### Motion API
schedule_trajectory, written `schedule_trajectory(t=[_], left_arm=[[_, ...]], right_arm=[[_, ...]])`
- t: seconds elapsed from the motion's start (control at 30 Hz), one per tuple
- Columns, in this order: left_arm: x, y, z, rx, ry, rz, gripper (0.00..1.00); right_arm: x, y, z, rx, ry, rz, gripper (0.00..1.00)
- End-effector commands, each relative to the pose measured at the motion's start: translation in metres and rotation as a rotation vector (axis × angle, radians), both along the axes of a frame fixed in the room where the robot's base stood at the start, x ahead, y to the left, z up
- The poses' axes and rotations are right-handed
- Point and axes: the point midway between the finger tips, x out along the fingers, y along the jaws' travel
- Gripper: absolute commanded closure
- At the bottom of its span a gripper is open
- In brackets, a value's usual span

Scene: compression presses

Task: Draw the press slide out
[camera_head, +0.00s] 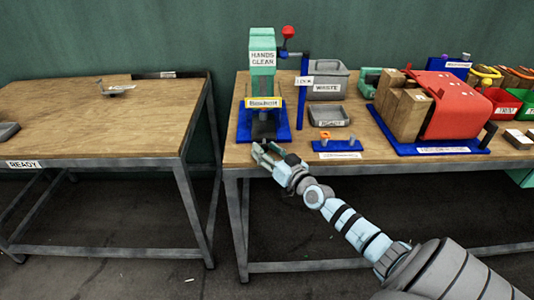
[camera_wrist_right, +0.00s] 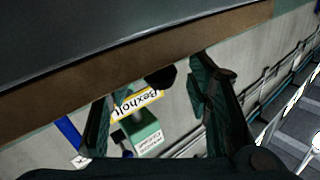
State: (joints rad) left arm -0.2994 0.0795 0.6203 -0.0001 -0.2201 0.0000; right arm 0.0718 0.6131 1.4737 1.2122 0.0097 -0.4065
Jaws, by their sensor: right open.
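The green press (camera_head: 262,70) with a "HANDS CLEAR" sign stands on a blue base (camera_head: 243,125) at the left end of the right-hand table. A dark slide part (camera_head: 264,128) shows low at its front; its exact outline is too small to tell. My right gripper (camera_head: 272,152) is at the table's front edge, just in front of the press. In the right wrist view the gripper (camera_wrist_right: 155,85) is open, with a black round knob (camera_wrist_right: 160,77) between its fingertips. Whether they touch it I cannot tell. The press's yellow label (camera_wrist_right: 138,103) shows beyond. My left gripper is not in view.
A blue post with a small sign (camera_head: 304,80), a grey waste bin (camera_head: 328,82) and a grey tray (camera_head: 329,117) stand right of the press. A small blue stand (camera_head: 338,145) lies near the front edge. The left table (camera_head: 90,115) is mostly clear.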

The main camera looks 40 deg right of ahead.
Motion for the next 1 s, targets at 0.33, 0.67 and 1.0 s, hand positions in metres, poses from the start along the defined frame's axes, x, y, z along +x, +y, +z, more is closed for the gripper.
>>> schedule_trajectory(t=[0.33,0.67,1.0], left_arm=[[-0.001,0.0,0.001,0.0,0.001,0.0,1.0],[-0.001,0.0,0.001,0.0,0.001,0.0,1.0],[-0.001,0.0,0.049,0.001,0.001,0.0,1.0]], right_arm=[[0.0,0.0,0.0,-0.001,0.0,0.0,0.82],[-0.001,0.0,0.0,-0.002,0.001,0.0,1.0],[-0.053,0.04,0.004,0.003,0.01,0.002,1.0]])
